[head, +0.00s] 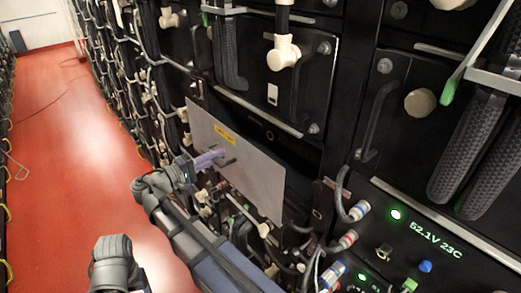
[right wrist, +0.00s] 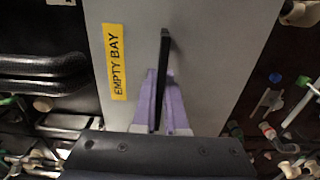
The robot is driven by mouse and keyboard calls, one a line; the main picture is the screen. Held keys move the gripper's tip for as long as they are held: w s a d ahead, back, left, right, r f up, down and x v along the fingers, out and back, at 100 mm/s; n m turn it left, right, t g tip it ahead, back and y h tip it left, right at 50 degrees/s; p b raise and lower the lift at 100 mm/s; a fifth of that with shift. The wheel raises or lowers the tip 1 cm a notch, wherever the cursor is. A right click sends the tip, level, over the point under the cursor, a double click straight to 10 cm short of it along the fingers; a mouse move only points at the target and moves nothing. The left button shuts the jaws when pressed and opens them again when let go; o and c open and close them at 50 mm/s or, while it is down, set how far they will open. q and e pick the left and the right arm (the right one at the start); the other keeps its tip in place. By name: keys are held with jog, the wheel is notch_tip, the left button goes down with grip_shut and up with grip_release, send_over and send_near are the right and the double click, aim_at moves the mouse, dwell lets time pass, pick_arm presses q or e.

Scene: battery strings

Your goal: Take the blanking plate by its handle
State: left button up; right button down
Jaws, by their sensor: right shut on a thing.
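The blanking plate (head: 262,182) is a flat grey panel with a yellow label. It stands in front of the rack, below and in front of a dark open bay (head: 265,135). In the right wrist view the plate (right wrist: 205,50) fills the middle, and its label reads EMPTY BAY. Its black bar handle (right wrist: 164,55) runs between the purple fingers of my right gripper (right wrist: 161,95), which are shut on it. The right gripper (head: 212,158) also shows in the head view at the plate's face. The fingers hide part of the handle.
Battery modules with black handles (head: 376,120) fill the rack above and to the right. Cables and pale connectors (head: 283,53) hang in front. A lit panel (head: 435,240) reads 52.1V 23C at lower right. The red aisle floor (head: 75,150) at left is mostly clear.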

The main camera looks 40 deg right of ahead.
jog(key=shift+a, duration=0.9)
jog(key=shift+s, duration=0.1)
